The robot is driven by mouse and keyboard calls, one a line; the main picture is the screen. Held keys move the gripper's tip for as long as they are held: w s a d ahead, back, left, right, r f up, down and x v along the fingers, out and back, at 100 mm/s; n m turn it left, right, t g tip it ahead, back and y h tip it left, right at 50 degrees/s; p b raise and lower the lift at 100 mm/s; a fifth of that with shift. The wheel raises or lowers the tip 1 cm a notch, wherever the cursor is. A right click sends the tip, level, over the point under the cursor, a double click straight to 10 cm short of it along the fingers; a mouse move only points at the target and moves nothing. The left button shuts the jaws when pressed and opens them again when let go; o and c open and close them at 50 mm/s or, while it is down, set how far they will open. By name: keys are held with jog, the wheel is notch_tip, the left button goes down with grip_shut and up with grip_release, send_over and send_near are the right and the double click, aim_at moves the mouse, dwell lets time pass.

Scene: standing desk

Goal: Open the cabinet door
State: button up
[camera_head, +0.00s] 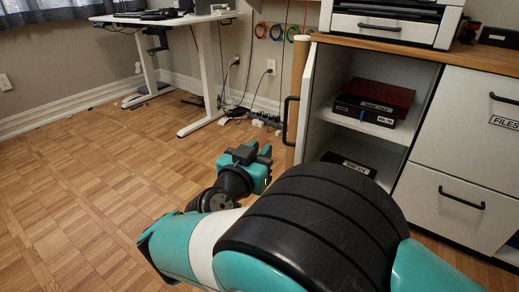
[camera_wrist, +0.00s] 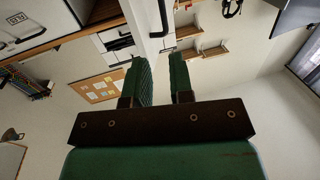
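The white cabinet door (camera_head: 307,98) stands swung open at the left side of the cabinet, seen nearly edge-on in the head view. Its black handle (camera_head: 287,121) is on the outer, left face. The open compartment shows inside. My gripper (camera_head: 259,149) is low in front of the door, left of and below the handle, apart from it. In the wrist view, my gripper (camera_wrist: 162,80) has its two green fingers spread with an empty gap. A dark handle (camera_wrist: 163,17) appears beyond the fingertips there, not between them.
Black and red boxes (camera_head: 375,100) lie on the cabinet shelf. White drawers (camera_head: 462,160) with black handles stand at the right. A printer (camera_head: 385,22) sits on the wooden top. A standing desk (camera_head: 160,18) and cables are behind. The wooden floor (camera_head: 90,190) at left is clear.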

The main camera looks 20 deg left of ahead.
jog(key=shift+c, duration=0.9)
jog(key=w+d+r+g+p, duration=0.1)
jog(key=w+d, duration=0.1)
jog(key=w+d+r+g+p, duration=0.1)
jog(key=w+d+g, duration=0.1)
jog(key=w+d, duration=0.1)
jog(key=w+d+r+g+p, duration=0.1)
jog(key=w+d, duration=0.1)
jog(key=shift+w+d+r+g, duration=0.15)
jog(key=shift+r+g, duration=0.1)
jog(key=shift+g, duration=0.05)
grip_shut()
jog(key=w+d+r+n+g+y+p, duration=0.25)
jog(key=d+r+g+y+p, duration=0.2)
jog(key=r+p, duration=0.5)
jog(key=w+d+r+n+g+y+p, duration=0.1)
jog(key=w+d+r+g+y+p, duration=0.35)
jog(key=p, duration=0.75)
jog(key=h+b, duration=0.1)
jog(key=h, duration=0.1)
send_over(302, 128)
jog(key=w+d, duration=0.3)
notch_tip(302, 128, down, 6)
jog(key=shift+s+a+f, duration=0.15)
jog(key=shift+s+a, duration=0.05)
